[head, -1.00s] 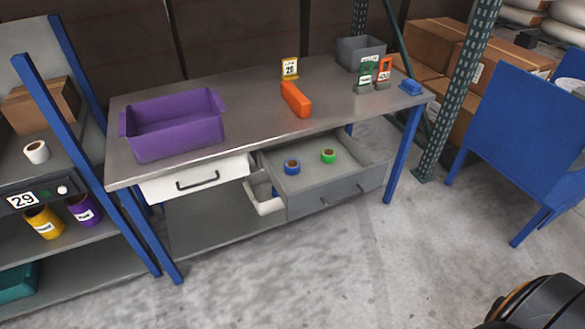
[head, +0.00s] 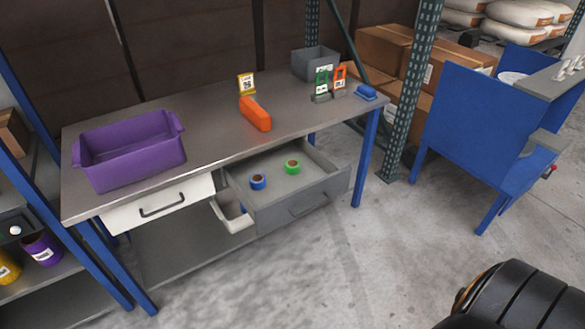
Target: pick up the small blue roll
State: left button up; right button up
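The small blue roll (head: 258,182) lies in the open grey drawer (head: 305,203) under the steel workbench (head: 215,146). A small green roll (head: 292,167) lies to its right in the same drawer, apart from it. Both rolls have a brown core. Neither of my grippers shows in the head view. A dark rounded part at the bottom right looks like my own arm or body, well away from the drawer.
A purple bin (head: 135,157), an orange block (head: 255,114), a grey box (head: 316,62) and a blue item (head: 366,92) stand on the bench. A white drawer (head: 160,203) is left of the grey one. A blue station (head: 480,115) stands right. Floor in front is clear.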

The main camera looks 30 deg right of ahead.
aim_at(255, 185)
jog(key=i+l+u, duration=0.1)
jog(key=l, duration=0.5)
jog(key=i+l+u, duration=0.1)
jog(key=l, duration=0.5)
jog(key=i+l+u, duration=0.1)
jog(key=l, duration=0.5)
